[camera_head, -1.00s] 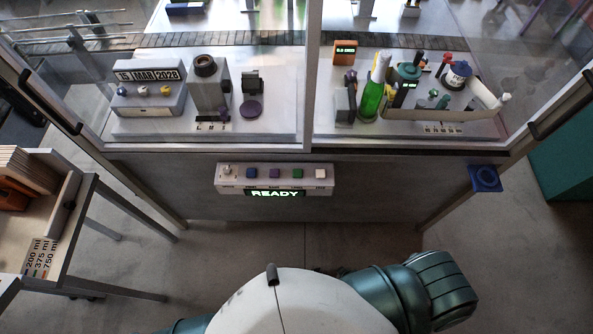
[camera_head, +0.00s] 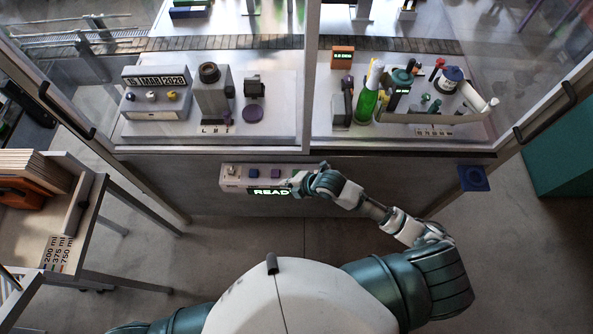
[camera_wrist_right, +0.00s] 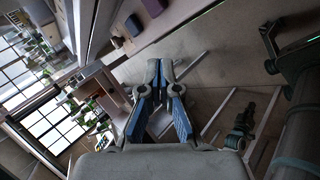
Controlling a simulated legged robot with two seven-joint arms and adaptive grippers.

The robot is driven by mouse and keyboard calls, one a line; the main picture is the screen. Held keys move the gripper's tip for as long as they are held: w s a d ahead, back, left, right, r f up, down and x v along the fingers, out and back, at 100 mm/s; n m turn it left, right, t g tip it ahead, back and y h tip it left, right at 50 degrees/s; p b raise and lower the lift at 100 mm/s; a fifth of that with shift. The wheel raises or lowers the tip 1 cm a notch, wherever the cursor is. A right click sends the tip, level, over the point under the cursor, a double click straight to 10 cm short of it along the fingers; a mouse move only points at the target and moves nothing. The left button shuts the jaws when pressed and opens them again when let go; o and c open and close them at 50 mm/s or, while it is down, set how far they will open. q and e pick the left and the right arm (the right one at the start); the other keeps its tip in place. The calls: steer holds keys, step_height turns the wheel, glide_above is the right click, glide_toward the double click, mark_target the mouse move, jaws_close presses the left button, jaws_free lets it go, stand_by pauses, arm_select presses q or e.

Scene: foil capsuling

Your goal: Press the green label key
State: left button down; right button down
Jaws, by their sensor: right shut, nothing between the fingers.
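The control panel (camera_head: 240,185) is a pale box on the front of the cabinet, with a row of keys and a lit green display (camera_head: 268,191) reading "READ", its end covered. A blue key (camera_head: 254,173) and a purple key (camera_head: 276,173) show on it. The green key and the white key are hidden behind my right gripper (camera_head: 299,183). That gripper is shut and empty, over the right half of the panel; I cannot tell whether it touches a key. In the right wrist view its fingers (camera_wrist_right: 159,68) meet at the tips. My left gripper is out of view.
A wooden table (camera_head: 84,212) stands at the left. The floor between is clear.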

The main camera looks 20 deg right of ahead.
steer(key=w+d+r+n, duration=0.5)
steer(key=w+d+n, duration=0.1)
steer(key=n, duration=0.6)
steer(key=shift+w+y, duration=0.15)
steer(key=shift+y, duration=0.15)
steer(key=shift+f, duration=0.15)
step_height(320, 180, down, 8)
steer(key=b, duration=0.4)
steer(key=shift+d, duration=0.1)
steer(key=shift+f+b, duration=0.3)
steer(key=shift+b, duration=0.25)
steer(key=shift+f, duration=0.1)
steer(key=shift+f, duration=0.3)
